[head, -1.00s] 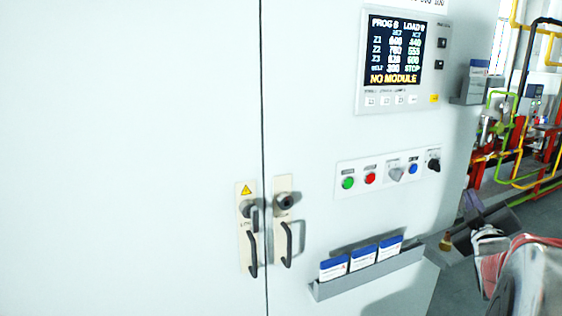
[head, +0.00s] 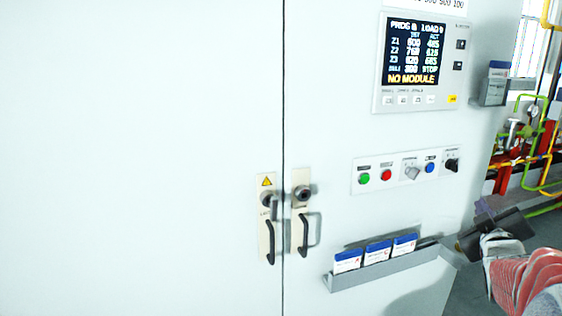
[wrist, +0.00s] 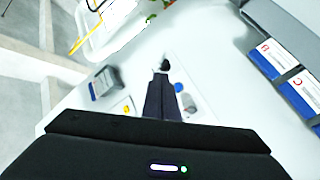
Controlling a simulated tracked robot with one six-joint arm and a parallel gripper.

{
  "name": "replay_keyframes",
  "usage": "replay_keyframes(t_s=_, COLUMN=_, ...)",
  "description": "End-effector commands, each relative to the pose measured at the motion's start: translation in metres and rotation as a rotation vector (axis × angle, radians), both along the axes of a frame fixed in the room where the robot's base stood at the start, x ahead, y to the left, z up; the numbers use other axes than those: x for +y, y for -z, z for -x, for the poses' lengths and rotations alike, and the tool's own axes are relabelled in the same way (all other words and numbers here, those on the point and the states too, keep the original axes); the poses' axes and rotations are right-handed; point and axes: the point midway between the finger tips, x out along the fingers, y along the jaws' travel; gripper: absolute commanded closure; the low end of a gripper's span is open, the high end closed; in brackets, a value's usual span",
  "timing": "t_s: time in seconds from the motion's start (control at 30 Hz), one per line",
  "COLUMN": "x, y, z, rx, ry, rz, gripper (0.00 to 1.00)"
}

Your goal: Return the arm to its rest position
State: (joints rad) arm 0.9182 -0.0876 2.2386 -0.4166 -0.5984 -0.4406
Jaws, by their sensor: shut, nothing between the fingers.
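My gripper (head: 468,243) is at the lower right of the head view, in front of the right part of the white cabinet, with my red-and-grey arm behind it. In the wrist view its dark fingers (wrist: 162,85) are together, with nothing between them. The fingers point toward the pale cabinet face and appear clear of it. The exact gap cannot be told.
The white cabinet (head: 140,150) fills most of the head view, with door handles (head: 270,240), a button strip (head: 407,170) and a display reading NO MODULE (head: 418,52). A grey rack (head: 385,268) holds blue-and-white cards (head: 377,252). Pipes (head: 545,150) stand at the far right.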

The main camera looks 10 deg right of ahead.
Motion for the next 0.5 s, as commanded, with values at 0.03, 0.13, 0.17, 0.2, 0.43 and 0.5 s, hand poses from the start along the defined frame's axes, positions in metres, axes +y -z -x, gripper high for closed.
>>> replay_keyframes(t_s=0.03, x=0.008, y=0.001, z=-0.004, rx=0.005, ry=-0.006, rz=-0.017, gripper=1.00)
replay_keyframes(t_s=0.13, x=0.024, y=0.004, z=-0.010, rx=0.016, ry=-0.013, rz=-0.060, gripper=1.00)
replay_keyframes(t_s=0.17, x=0.030, y=0.006, z=-0.012, rx=0.021, ry=-0.017, rz=-0.076, gripper=1.00)
replay_keyframes(t_s=0.2, x=0.039, y=0.007, z=-0.014, rx=0.026, ry=-0.020, rz=-0.097, gripper=1.00)
replay_keyframes(t_s=0.43, x=0.112, y=0.026, z=-0.027, rx=0.091, ry=-0.054, rz=-0.278, gripper=1.00)
replay_keyframes(t_s=0.5, x=0.138, y=0.034, z=-0.027, rx=0.117, ry=-0.064, rz=-0.340, gripper=1.00)
